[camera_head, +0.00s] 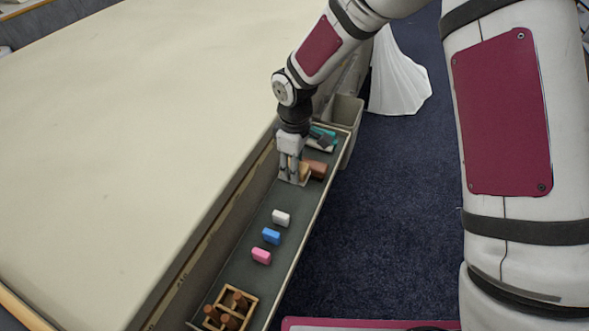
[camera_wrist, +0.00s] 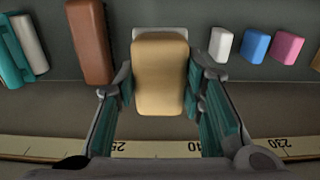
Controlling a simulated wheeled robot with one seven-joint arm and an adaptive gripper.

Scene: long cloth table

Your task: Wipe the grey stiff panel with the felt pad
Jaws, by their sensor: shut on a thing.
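My gripper (camera_head: 292,178) is low over the long narrow tray beside the table. In the wrist view my gripper (camera_wrist: 160,82) is shut on a tan block with rounded corners (camera_wrist: 160,75), which looks like the felt pad. A pale grey edge shows behind its top. In the head view the tan block (camera_head: 305,172) is mostly hidden by my fingers. I cannot tell whether it still touches the tray. No separate grey stiff panel can be made out; the tray's floor (camera_head: 250,222) is dark grey.
A brown block (camera_wrist: 90,40) lies just left of the held block in the wrist view. White (camera_head: 281,218), blue (camera_head: 271,236) and pink (camera_head: 261,256) blocks line the tray. A wooden divided box (camera_head: 231,308) stands at its near end. The cream table top (camera_head: 130,130) is bare.

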